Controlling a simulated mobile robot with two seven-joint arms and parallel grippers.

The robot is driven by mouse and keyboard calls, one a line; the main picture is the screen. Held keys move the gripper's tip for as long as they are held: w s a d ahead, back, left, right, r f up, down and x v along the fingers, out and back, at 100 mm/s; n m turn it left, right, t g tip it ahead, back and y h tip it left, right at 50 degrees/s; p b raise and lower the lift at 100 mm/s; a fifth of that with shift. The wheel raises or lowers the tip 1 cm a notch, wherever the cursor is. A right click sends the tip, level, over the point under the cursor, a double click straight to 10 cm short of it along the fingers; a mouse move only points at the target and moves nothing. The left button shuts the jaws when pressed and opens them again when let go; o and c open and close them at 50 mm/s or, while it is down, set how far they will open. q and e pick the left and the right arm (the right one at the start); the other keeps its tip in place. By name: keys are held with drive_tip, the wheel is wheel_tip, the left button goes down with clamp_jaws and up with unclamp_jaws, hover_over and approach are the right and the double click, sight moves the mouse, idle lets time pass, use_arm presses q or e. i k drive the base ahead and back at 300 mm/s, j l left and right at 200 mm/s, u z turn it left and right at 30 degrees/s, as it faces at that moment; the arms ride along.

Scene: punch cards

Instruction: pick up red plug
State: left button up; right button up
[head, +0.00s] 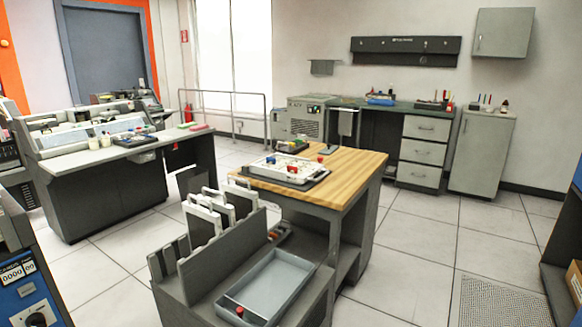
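Several small red pieces are in view, and I cannot tell for certain which is the red plug. One red piece (320,159) lies on the wooden tabletop (350,170), just right of a white board (283,168). Another red piece (292,169) sits on the board's front right part, near a small blue piece (271,160). A third red piece (239,310) lies in the near corner of a grey tray (272,283) in the foreground. Neither of my grippers shows in the head view.
A grey cart with upright white-framed panels (203,220) stands in front of the wooden table. A console desk (110,170) is at left; a workbench with drawers (424,150) and a cabinet (483,155) line the back wall. Tiled floor (420,240) is open right of the table.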

sight(289, 169)
drive_tip(key=i+l+u, duration=0.15)
drive_tip(key=i+l, duration=0.25)
drive_tip(key=i+l+u, duration=0.1)
drive_tip(key=i+l, duration=0.25)
drive_tip(key=i+l+u, duration=0.15)
drive_tip(key=i+l, duration=0.2)
drive_tip(key=l, duration=0.25)
